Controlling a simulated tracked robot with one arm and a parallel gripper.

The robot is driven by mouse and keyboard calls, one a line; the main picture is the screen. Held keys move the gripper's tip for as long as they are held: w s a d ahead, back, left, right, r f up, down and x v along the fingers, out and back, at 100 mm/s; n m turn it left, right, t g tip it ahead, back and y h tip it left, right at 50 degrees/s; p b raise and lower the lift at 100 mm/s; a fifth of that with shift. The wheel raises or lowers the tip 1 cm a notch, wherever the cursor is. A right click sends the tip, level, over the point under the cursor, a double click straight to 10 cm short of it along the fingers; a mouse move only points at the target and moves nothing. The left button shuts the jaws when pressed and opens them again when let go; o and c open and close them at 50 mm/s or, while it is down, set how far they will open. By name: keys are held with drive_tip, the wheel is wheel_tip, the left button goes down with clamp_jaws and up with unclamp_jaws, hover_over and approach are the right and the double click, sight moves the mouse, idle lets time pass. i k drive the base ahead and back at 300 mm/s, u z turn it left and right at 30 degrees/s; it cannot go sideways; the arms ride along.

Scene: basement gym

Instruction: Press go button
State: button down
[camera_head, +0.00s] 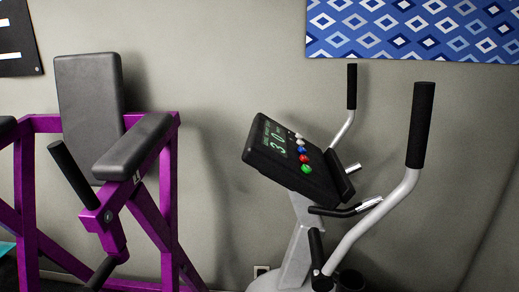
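A black exercise machine console (284,158) sits on a grey post right of the middle in the head camera view, tilted and seen at an angle. Its dark screen (277,138) shows green text and a large digit that looks like 3 or 3.0. A row of round coloured buttons runs along it: white ones at the top, a blue one (301,149), a red one (304,158) and a green one (306,168) at the lower end. I cannot read labels on the buttons. My gripper does not show in this view.
Two upright handlebars with black grips (421,125) stand right of the console, and shorter grips (345,210) lie just below it. A purple weight machine (168,215) with black pads stands at the left. A grey wall is behind, with a blue patterned panel (415,30).

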sight(306, 168)
drive_tip(key=i, duration=1.65)
drive_tip(key=u, duration=1.35)
drive_tip(key=k, duration=1.15)
drive_tip(key=z, duration=1)
drive_tip(key=i, duration=0.15)
drive_tip(key=u, duration=0.1)
